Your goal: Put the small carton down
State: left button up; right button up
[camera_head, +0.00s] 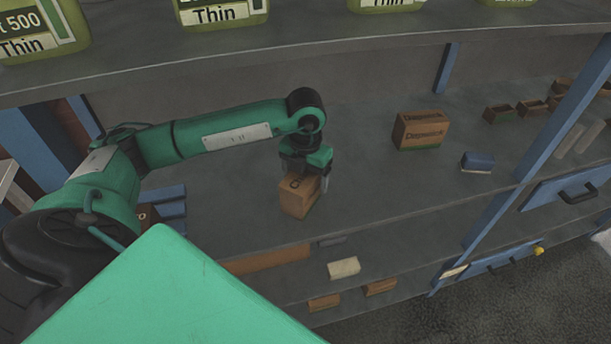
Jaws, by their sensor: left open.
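The small carton (297,199), a brown box with dark lettering, is on the grey shelf (360,190) near its front edge, as far as I can tell resting on it. My left gripper (308,178) is directly above and around the top of the carton, pointing down. Its fingers are open, with one finger visible beside the carton's right side. The other finger is partly hidden. My right gripper is not in view.
Small open boxes (499,114) sit farther right. Green containers (222,12) stand on the shelf above. A blue upright (565,110) is at right.

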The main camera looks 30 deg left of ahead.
pick_arm(q)
notch_tip(320, 180, up, 11)
jog(key=b, duration=0.2)
jog(key=shift+b, duration=0.3)
jog(key=shift+r, duration=0.65)
